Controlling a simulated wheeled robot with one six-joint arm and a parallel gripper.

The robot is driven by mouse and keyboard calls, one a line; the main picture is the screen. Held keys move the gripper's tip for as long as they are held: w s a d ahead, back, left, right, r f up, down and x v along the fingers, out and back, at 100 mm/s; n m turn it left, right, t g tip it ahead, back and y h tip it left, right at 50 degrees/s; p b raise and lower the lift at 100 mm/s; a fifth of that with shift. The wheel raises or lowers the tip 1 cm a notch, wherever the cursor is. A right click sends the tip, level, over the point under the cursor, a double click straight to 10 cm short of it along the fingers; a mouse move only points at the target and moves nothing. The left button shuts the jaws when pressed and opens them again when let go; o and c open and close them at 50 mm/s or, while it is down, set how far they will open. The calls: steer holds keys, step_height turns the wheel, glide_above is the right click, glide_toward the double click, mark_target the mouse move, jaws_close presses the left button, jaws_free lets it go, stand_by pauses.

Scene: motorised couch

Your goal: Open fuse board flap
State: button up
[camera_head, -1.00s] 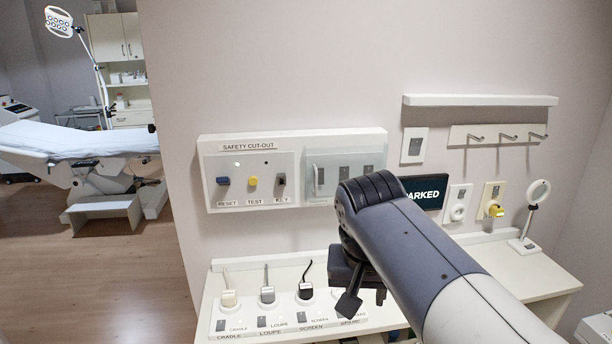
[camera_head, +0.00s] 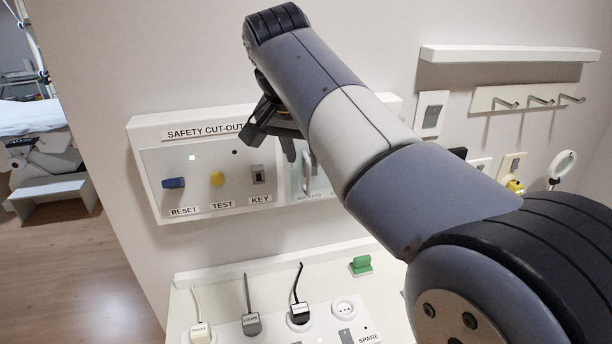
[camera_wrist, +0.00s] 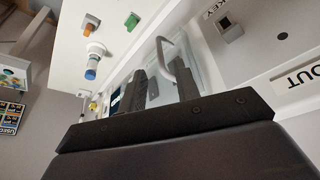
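The fuse board flap (camera_head: 322,182) is a clear panel on the right half of the white safety cut-out box (camera_head: 150,190). My arm hides much of it in the head view, and it looks closed. Its upright pale handle (camera_head: 308,178) is at its left edge. The handle also shows in the wrist view as a curved loop (camera_wrist: 172,58), just beyond my fingertips. My gripper (camera_head: 268,146) is in front of the box, above the key switch and left of the handle. In the wrist view my gripper (camera_wrist: 162,76) has its fingers apart with nothing held. Contact with the handle cannot be told.
The blue reset (camera_head: 173,183), yellow test knob (camera_head: 217,179) and key switch (camera_head: 258,174) sit left of the flap. Below is a counter with corded plugs (camera_head: 251,322) and a green block (camera_head: 360,265). A shelf (camera_head: 510,55) and hooks (camera_head: 540,99) are at right.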

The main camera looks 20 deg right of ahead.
mark_target(308, 176)
steer(key=x, duration=0.8)
steer(key=shift+w+f, duration=0.1)
steer(key=shift+f, duration=0.2)
steer(key=shift+c, duration=0.5)
jaws_close()
steer(key=shift+d, duration=0.1)
